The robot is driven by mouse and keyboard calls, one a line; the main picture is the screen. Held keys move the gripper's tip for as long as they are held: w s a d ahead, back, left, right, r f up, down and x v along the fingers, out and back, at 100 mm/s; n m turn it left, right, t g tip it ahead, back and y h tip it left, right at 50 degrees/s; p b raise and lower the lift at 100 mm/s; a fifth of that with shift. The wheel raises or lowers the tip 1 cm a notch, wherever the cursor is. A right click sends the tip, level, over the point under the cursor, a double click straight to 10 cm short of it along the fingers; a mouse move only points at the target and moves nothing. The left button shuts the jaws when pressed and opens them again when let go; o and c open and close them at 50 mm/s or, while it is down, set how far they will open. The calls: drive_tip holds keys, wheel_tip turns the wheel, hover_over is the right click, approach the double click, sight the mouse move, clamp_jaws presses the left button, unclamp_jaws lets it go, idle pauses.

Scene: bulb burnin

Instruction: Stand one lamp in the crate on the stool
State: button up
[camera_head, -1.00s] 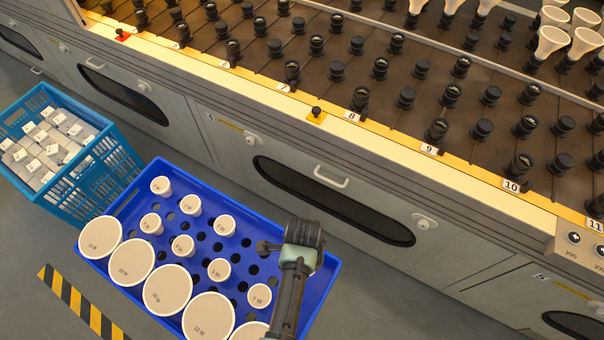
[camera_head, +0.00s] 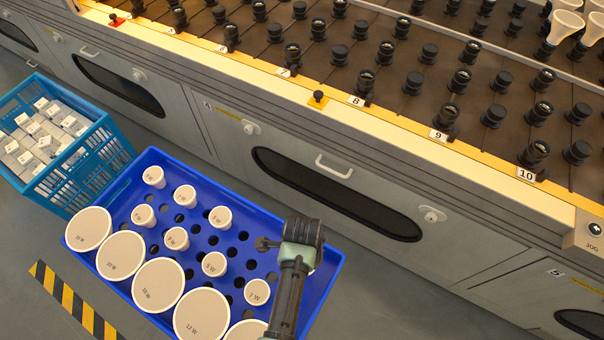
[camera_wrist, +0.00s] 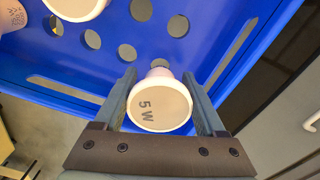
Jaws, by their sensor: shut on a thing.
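A deep blue crate (camera_head: 326,278) with round holes in its floor holds several upright lamps with round pale faces. The small ones include a 7 W lamp (camera_head: 257,291); larger ones, such as a 12 W lamp (camera_head: 201,315), line the near-left side. My gripper (camera_wrist: 162,100) is shut on a 5 W lamp (camera_wrist: 158,110), its face toward the wrist camera. In the head view, my gripper is over the crate's right part, and the held lamp cannot be made out. Whether the held lamp's base touches the crate is hidden. No stool is visible under the crate.
A lighter blue basket (camera_head: 88,150) of white boxes stands left of the crate. A long grey bench (camera_head: 230,140) with rows of black sockets (camera_head: 386,52) and numbered positions runs behind. Striped floor tape (camera_head: 70,300) lies at lower left. Several crate holes are free.

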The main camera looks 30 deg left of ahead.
drive_tip(key=shift+f, duration=0.25)
drive_tip(key=shift+f+b, duration=1)
drive_tip(key=shift+f, duration=0.25)
drive_tip(key=o, duration=1.3)
drive_tip(key=shift+r, duration=0.15)
wheel_tip(320, 180, up, 13)
drive_tip(key=p, duration=0.4)
drive_tip(key=shift+p, duration=0.3)
